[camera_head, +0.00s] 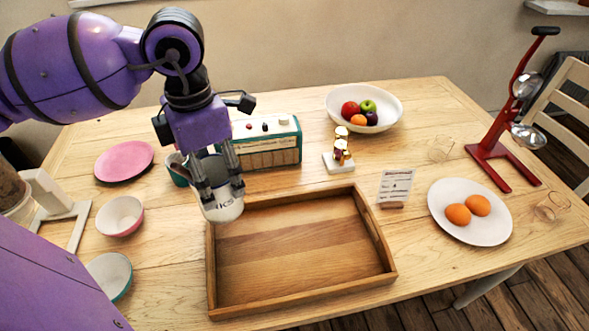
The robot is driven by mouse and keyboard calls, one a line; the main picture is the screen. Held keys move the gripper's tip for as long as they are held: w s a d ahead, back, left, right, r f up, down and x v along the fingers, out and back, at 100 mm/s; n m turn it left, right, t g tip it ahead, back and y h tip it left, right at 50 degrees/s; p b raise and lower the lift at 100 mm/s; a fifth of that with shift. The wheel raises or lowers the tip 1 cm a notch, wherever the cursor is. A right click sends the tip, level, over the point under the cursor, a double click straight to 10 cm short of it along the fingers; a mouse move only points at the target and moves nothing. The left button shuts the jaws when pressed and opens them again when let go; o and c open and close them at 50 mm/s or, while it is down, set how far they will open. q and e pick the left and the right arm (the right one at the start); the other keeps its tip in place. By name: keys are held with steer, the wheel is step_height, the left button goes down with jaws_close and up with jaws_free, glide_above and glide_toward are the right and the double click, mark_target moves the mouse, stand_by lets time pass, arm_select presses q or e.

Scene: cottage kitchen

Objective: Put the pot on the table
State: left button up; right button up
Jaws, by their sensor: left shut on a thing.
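The pot is upright in the camera_head view. It overlaps the back left corner of the wooden tray (212,265); its exact height over the table (160,240) cannot be told. The fingers hide part of the pot's rim and side. My right gripper is not in view.
The tray is empty. A green cup (178,170) and a radio (267,143) stand behind the pot. A pink plate (124,161) and bowls (120,215) lie left. A fruit bowl (385,115), small card (396,187), egg plate (450,194) and red stand (497,165) are right.

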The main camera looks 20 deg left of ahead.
arm_select(q)
steer(key=shift+r+n, duration=0.2)
steer(key=shift+n, duration=0.2)
steer(key=shift+w+a+r, duration=0.1)
steer(key=shift+w, duration=0.15)
steer(key=w+f, duration=0.4)
steer(key=w+a+f, duration=0.1)
steer(key=w+f, duration=0.3)
steer(key=w, duration=0.1)
steer(key=w+a+f, duration=0.1)
steer(key=w+f, duration=0.3)
steer(key=shift+w+f, duration=0.25)
steer(key=shift+f, duration=0.15)
steer(key=shift+n, duration=0.3)
steer(key=shift+f, duration=0.2)
steer(key=o, duration=2)
steer(key=shift+o, duration=0.2)
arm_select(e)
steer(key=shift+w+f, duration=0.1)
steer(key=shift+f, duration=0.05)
